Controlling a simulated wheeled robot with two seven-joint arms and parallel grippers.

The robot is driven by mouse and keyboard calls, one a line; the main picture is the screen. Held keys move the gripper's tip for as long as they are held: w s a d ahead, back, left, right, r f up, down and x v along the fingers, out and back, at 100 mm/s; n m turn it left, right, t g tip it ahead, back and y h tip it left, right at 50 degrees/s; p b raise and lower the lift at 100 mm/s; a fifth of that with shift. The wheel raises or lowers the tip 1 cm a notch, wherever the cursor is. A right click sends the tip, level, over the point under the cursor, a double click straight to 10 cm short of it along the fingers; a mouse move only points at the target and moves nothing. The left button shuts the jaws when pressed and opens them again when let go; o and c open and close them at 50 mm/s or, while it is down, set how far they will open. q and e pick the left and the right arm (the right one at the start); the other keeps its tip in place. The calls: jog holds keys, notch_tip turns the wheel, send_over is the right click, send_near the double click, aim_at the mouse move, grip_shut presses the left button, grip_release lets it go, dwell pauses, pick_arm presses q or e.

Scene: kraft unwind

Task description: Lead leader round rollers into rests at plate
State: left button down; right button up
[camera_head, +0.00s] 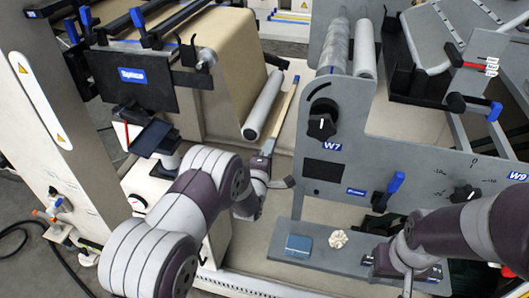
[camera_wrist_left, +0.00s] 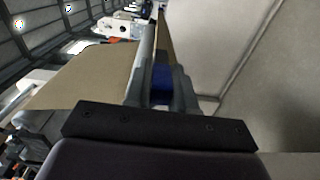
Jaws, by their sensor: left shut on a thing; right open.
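My left gripper (camera_head: 266,150) is shut on the near end of a long, thin wooden leader bar (camera_head: 284,110). The bar points away, beside a pale grey roller (camera_head: 262,106) in front of the brown kraft web (camera_head: 222,60). In the left wrist view the fingers (camera_wrist_left: 161,90) close on a blue part of the leader bar (camera_wrist_left: 165,45). Two more rollers, one shiny (camera_head: 334,48) and one pale (camera_head: 365,48), stand behind the grey W7 plate (camera_head: 345,130). My right gripper (camera_head: 376,264) is open low at the right, partly hidden by its arm. I cannot make out the rests.
A blue handle (camera_head: 395,183) and a black dial (camera_head: 322,122) stick out from the plate. A dark panel (camera_head: 135,82) stands left.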

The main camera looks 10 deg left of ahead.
pick_arm(q)
notch_tip(320, 180, up, 38)
jog(key=p, duration=2.3)
jog(key=shift+p, duration=0.35)
jog(key=r+p, duration=0.1)
jog(key=r, duration=0.1)
jog(key=d+r+p, duration=0.1)
jog(key=r, duration=0.2)
jog(key=shift+d, duration=0.1)
